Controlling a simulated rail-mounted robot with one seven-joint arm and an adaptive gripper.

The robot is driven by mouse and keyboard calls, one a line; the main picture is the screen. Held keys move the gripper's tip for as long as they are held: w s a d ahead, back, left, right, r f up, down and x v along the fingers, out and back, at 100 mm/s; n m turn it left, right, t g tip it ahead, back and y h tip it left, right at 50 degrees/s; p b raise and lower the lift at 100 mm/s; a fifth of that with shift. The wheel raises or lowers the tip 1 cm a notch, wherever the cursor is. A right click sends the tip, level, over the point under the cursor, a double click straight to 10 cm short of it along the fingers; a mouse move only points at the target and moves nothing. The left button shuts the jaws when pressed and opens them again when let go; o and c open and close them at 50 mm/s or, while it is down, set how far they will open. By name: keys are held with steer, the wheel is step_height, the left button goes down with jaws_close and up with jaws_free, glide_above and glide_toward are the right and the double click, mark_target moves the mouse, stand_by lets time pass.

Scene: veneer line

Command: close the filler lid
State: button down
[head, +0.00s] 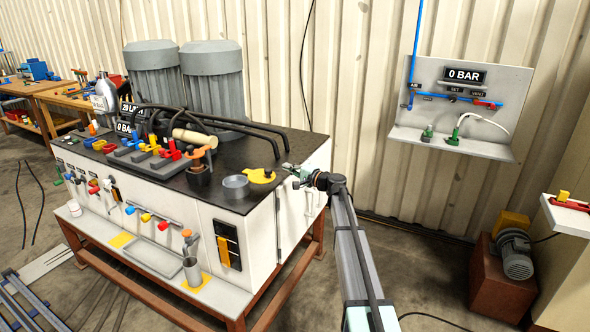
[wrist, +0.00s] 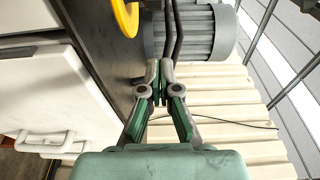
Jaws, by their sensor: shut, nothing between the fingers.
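A yellow round piece (head: 262,176), which looks like the filler lid, lies near the right end of the machine's dark top (head: 225,160). A grey round cup or neck (head: 236,187) stands beside it on the left. I cannot tell whether the two are hinged together. My gripper (head: 288,169) is just right of the yellow piece, at the top's right edge. Its fingertips (wrist: 160,66) are together and empty, apart from the yellow ring.
Dark hoses (head: 235,122) and a row of coloured valve handles (head: 150,145) occupy the top further left. Two grey motors (head: 212,68) stand behind. White cabinet doors (wrist: 45,100) with handles lie left in the wrist view. A gauge panel (head: 465,75) hangs on the wall.

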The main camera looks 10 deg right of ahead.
steer(key=shift+a+p, duration=1.3)
steer(key=shift+a, duration=1.2)
steer(key=shift+s+d+f+b, duration=0.1)
steer(key=shift+b, duration=0.2)
